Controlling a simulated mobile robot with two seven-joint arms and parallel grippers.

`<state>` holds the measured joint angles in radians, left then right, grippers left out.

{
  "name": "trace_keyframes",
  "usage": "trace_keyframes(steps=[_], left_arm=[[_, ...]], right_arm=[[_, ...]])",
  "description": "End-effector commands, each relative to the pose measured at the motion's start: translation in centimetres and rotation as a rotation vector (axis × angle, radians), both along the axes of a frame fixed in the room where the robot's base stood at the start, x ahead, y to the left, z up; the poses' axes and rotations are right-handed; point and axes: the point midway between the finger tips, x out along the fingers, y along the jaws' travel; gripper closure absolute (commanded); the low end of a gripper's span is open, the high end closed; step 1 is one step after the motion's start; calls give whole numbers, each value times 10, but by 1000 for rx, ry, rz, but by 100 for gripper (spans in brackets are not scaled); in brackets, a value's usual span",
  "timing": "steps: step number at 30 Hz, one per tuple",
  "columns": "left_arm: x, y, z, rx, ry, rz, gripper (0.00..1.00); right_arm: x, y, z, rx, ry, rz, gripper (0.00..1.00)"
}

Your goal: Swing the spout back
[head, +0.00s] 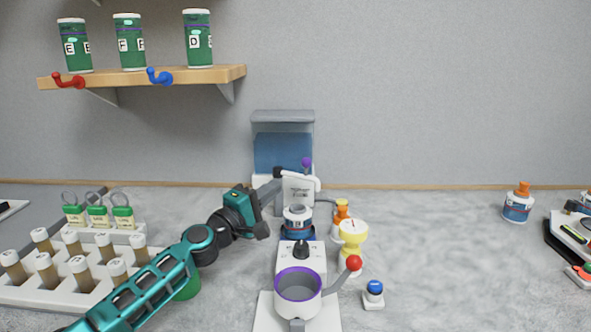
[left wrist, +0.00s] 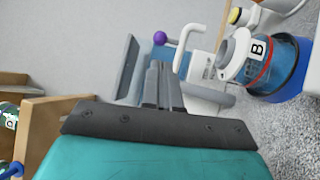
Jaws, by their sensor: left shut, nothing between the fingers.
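A white spout-like arm (head: 311,184) stands at the middle of the counter, in front of a blue-grey tank (head: 284,150). A purple ball (head: 306,162) shows beside it. In the left wrist view a curved white tube (left wrist: 186,48) and the purple ball (left wrist: 159,38) lie just beyond the fingers. My left gripper (head: 272,188) is shut and empty, just left of the spout-like arm. In the left wrist view its fingers (left wrist: 158,72) are together; I cannot tell whether they touch anything. My right gripper is in neither view.
A machine with a purple-rimmed cup (head: 299,284) and red-knobbed lever (head: 353,263) stands in front. A yellow-topped stand (head: 353,232) is right of it. A vial rack (head: 60,290) lies left.

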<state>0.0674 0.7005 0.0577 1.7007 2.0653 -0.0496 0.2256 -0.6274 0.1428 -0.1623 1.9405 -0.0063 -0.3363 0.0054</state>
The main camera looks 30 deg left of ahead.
Motion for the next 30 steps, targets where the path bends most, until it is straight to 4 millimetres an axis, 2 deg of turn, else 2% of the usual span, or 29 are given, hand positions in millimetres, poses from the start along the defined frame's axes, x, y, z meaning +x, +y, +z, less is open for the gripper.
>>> trace_keyframes(steps=[9,15,21,30], left_arm=[[48,-4,11,-1,-3,1,100],[72,-6,15,0,-1,1,100],[85,-8,16,0,0,0,100],[87,-8,17,1,0,-1,100]], right_arm=[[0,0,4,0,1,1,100],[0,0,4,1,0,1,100],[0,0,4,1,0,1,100],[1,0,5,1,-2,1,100]])
